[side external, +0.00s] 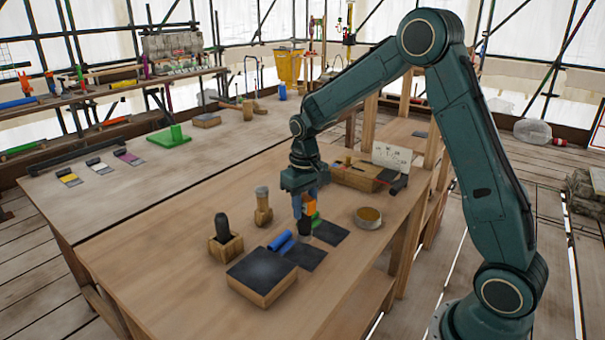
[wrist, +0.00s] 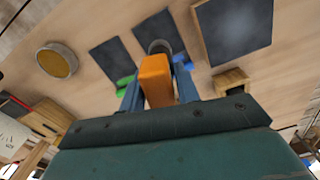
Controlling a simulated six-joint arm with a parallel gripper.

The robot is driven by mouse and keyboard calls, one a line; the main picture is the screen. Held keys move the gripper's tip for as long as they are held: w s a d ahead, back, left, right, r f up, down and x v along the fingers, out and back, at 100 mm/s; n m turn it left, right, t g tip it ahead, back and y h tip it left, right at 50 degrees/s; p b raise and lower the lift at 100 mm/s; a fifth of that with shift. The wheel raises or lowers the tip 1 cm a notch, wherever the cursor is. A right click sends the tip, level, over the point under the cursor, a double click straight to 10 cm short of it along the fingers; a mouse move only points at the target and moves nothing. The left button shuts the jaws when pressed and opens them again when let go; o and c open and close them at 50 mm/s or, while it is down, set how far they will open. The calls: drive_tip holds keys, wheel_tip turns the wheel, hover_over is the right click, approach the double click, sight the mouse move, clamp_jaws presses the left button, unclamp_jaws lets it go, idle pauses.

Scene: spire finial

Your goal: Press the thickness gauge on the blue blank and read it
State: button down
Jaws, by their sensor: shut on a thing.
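My gripper (side external: 304,212) is shut on an orange gauge (wrist: 155,78), which also shows between the fingers in the side view (side external: 310,207). Its dark lower end points down at the worktable. Two dark flat sheets lie below. One sheet (side external: 306,257) has blue rounded pieces (side external: 281,241) beside it and seems to be the blue blank; the other (side external: 331,233) has a green piece (side external: 316,221) near it. In the wrist view the gauge's round end overlaps the near end of the blue-side sheet (wrist: 156,27). I cannot tell whether it touches. No reading is visible.
A dark-topped wooden block (side external: 262,277) stands at the front. A black tool in a wooden holder (side external: 224,241), a second wooden holder (side external: 263,212) and a round tin (side external: 368,218) stand around the sheets. A wooden box (side external: 355,175) and white card (side external: 392,157) are behind.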

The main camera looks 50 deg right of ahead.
sight(305, 222)
drive_tip(key=shift+s+f+n, duration=0.1)
drive_tip(key=shift+f+n, duration=0.5)
drive_tip(key=shift+f, duration=0.15)
drive_tip(key=shift+f, duration=0.15)
drive_tip(key=shift+f, duration=1.65)
drive_tip(key=c, duration=0.9)
unclamp_jaws()
drive_tip(key=shift+c, duration=0.2)
